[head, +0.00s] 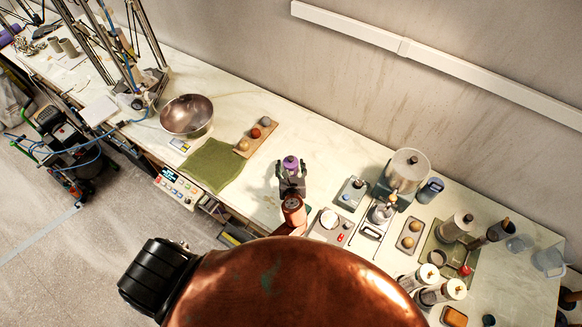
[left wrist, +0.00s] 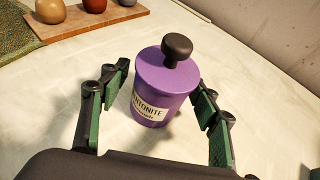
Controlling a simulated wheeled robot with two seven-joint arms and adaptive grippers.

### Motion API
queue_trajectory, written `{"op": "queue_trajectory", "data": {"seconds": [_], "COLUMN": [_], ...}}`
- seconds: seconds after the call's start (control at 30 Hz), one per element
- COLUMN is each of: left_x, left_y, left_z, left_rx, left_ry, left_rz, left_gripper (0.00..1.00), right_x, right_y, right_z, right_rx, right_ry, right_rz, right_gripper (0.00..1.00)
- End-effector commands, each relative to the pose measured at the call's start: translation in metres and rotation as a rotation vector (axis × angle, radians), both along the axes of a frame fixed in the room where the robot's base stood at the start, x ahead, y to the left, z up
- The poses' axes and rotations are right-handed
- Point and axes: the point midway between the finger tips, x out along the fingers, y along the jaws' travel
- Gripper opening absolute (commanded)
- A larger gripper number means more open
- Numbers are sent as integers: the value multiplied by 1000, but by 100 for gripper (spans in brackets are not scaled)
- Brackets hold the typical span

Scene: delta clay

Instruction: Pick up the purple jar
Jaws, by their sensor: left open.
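The purple jar (head: 290,164) stands upright on the pale bench, in the middle of the head view. In the left wrist view the jar (left wrist: 162,85) has a dark knob on its lid and a white label partly reading "NTONITE". My left gripper (head: 291,178) is open at the jar, and in the left wrist view its two green-padded fingers (left wrist: 153,112) are spread to either side of the jar. Gaps show between the pads and the jar. The right gripper is not in view.
Bare bench lies behind the jar.

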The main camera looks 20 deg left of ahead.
Motion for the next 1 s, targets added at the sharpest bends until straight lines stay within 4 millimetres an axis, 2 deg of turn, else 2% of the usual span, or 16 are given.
{"op": "queue_trajectory", "data": {"seconds": [0.3, 1.0], "left_x": [5, 5], "left_y": [1, 0], "left_z": [-3, -3], "left_rx": [-1, 0], "left_ry": [1, 0], "left_rz": [-2, -3], "left_gripper": [56, 8], "right_x": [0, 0], "right_y": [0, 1], "right_z": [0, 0], "right_rx": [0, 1], "right_ry": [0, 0], "right_rz": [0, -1], "right_gripper": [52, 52]}}
